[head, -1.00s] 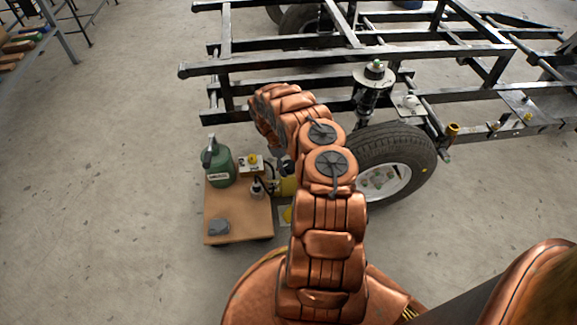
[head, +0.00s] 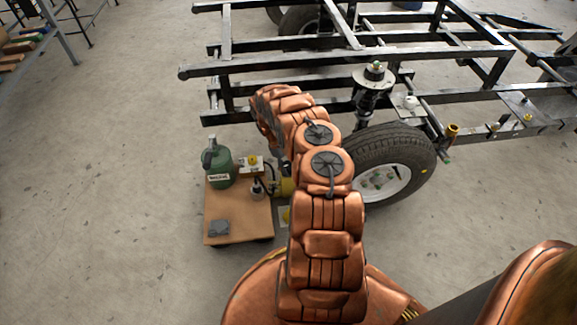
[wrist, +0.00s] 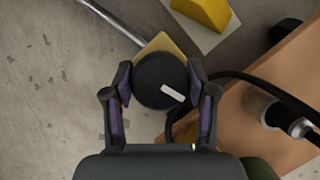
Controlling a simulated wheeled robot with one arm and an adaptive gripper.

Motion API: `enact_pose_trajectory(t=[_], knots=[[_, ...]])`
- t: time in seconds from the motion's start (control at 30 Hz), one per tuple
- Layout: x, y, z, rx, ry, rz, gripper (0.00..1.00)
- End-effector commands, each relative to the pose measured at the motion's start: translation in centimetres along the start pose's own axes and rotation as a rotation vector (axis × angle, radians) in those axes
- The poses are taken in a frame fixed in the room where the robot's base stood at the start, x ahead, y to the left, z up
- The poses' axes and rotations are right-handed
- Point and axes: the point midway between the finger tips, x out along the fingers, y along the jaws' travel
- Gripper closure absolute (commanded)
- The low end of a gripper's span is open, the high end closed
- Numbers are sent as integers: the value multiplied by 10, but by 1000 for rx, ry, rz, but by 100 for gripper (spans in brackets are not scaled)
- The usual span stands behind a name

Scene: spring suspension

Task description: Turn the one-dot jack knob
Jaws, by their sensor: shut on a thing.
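In the wrist view a round black knob (wrist: 160,81) with a white pointer bar sits on a yellowish body (wrist: 160,44). My gripper (wrist: 160,84) has one finger on each side of the knob and is shut on it. The white bar lies slanted, down to the right. No dot marking is readable on the knob. In the head view a yellow part (head: 287,187) shows beside the cart, partly covered by my arm. My gripper and the knob are hidden behind my arm there.
A small wooden-topped cart (head: 237,222) carries a green can (head: 220,168), a small bottle (head: 257,188) and a grey block (head: 219,228). A black hose (wrist: 240,76) runs close to my right finger. A wheel (head: 385,140) and a metal frame (head: 340,58) stand behind my arm.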

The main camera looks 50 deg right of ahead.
Motion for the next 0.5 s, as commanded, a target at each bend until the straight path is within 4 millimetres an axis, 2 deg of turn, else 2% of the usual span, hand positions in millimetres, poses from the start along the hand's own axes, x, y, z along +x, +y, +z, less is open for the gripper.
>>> enact_pose_trajectory(t=[0.5], knots=[[-1,0,0,375,1,-154,78]])
